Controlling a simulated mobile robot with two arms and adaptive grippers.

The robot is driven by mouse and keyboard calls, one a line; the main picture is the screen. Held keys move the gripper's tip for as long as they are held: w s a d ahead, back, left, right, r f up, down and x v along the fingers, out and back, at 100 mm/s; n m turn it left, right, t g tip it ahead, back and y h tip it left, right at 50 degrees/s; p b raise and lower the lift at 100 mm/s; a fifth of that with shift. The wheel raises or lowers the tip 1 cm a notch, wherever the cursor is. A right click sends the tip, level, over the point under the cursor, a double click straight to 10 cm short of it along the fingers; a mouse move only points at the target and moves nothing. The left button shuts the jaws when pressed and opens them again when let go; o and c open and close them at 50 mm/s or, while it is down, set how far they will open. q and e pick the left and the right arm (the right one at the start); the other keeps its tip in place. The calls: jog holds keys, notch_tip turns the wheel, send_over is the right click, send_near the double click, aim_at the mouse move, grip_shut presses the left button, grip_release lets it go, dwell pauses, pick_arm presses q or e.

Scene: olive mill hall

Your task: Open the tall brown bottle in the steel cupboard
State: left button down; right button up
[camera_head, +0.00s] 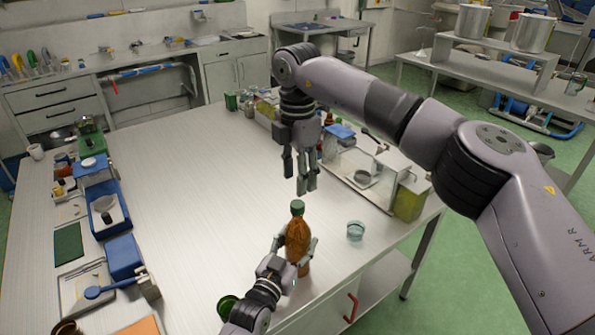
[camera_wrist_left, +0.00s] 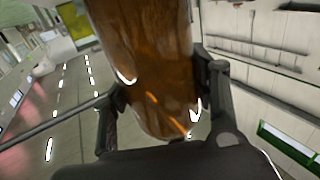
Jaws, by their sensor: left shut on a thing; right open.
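The tall brown bottle (camera_head: 298,240) is upright at the front of the steel table, with its green cap (camera_head: 297,207) on top. My left gripper (camera_head: 292,258) is shut around the lower part of the bottle. In the left wrist view the brown bottle (camera_wrist_left: 150,70) fills the space between the two fingers (camera_wrist_left: 162,105). I cannot tell whether its base touches the tabletop. My right gripper (camera_head: 305,182) is open and empty, pointing down above and slightly behind the cap. A steel cupboard front with a red handle (camera_head: 350,307) shows under the table.
A small glass cup (camera_head: 355,231) stands to the right of the bottle. A clear bin (camera_head: 362,165) and a yellow-green container (camera_head: 409,200) line the right edge. Blue equipment (camera_head: 104,212) and a green mat (camera_head: 68,243) line the left. The table's middle (camera_head: 200,180) is clear.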

aim_at(298, 203)
notch_tip(298, 203, down, 8)
jog(key=shift+r, duration=0.25)
jog(key=shift+c, duration=0.3)
grip_shut()
dwell(0.3)
